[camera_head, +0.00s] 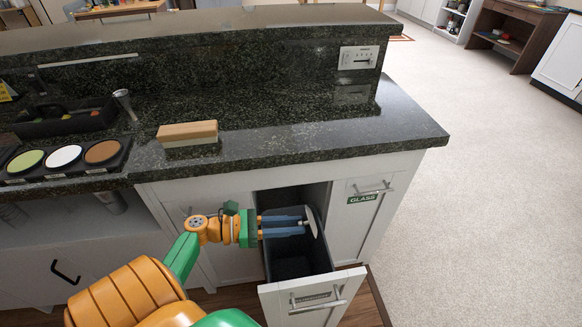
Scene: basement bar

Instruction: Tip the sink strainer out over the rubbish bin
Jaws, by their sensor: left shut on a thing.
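My left gripper (301,223) reaches in from the left. It is shut on the sink strainer (314,222), a thin pale grey disc at its fingertips. The strainer is seen nearly edge-on, steeply tilted, above the opening of the pulled-out bin drawer. The rubbish bin (325,257) is dark inside and sits behind the drawer's white front (313,301). I cannot tell whether anything is in the strainer or the bin. My right gripper is not in view.
The dark granite counter (330,135) rises behind the bin. On it are a wood-topped block (187,132), a metal jigger (125,104) and a tray with green, white and brown discs (65,157). A cabinet labelled GLASS (361,198) is right of the bin. Open floor lies at the right.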

